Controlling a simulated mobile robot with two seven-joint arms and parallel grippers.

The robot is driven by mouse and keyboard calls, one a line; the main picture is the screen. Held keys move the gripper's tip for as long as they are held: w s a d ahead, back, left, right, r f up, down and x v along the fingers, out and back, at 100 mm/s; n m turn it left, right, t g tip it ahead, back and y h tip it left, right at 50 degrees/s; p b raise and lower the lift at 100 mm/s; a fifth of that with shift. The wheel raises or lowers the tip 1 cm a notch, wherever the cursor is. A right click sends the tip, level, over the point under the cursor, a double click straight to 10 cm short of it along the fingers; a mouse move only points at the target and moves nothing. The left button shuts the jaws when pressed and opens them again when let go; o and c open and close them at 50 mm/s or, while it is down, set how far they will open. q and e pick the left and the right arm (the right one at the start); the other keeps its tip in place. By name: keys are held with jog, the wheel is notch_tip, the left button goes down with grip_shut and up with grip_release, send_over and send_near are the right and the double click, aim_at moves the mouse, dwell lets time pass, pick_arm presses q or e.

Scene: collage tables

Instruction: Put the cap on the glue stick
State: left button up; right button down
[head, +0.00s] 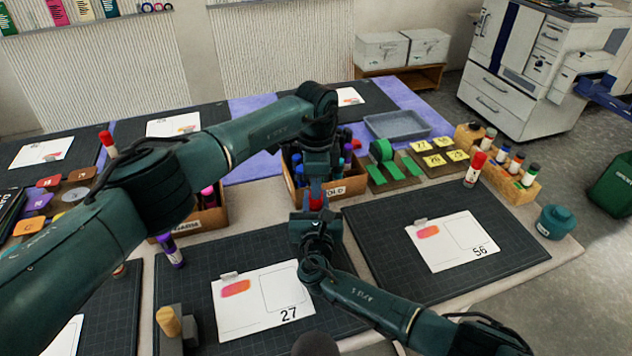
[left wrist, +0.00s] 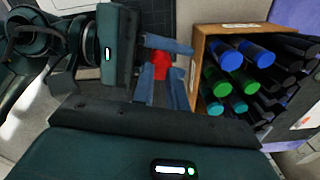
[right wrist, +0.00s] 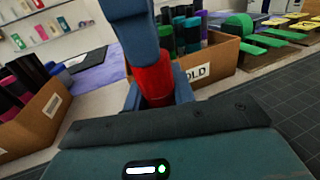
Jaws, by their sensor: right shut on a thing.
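A red cylindrical piece, which looks like the cap or red end of a glue stick, is between the fingers of my right gripper (right wrist: 155,95). The red piece (right wrist: 152,78) stands near upright in the right wrist view. It also shows between blue fingers in the left wrist view (left wrist: 160,66). My right gripper (head: 316,207) is shut on it above the mats' back edge. My left gripper (head: 315,182) comes down from above, its fingers (left wrist: 165,88) apart around the upper part of the red piece. I cannot tell if they press on it. Any glue stick body there is hidden.
A cardboard box of markers (head: 345,185) stands right behind the grippers. A red-and-white stick (head: 474,170) stands at the right, and a purple one (head: 171,250) at the left. A worksheet (head: 262,300) lies on the front mat. The right mat (head: 385,245) has bare room.

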pick_arm(q)
jog(key=shift+f, duration=0.2)
jog(key=shift+r, duration=2.05)
pick_arm(e)
jog(key=c, duration=1.1)
grip_release()
pick_arm(q)
jog(key=shift+r+p, duration=0.5)
pick_arm(e)
jog(key=s, duration=1.3)
jog(key=shift+s+d, duration=0.1)
pick_arm(q)
jog(key=shift+f, duration=0.15)
pick_arm(e)
jog(key=shift+f, duration=0.1)
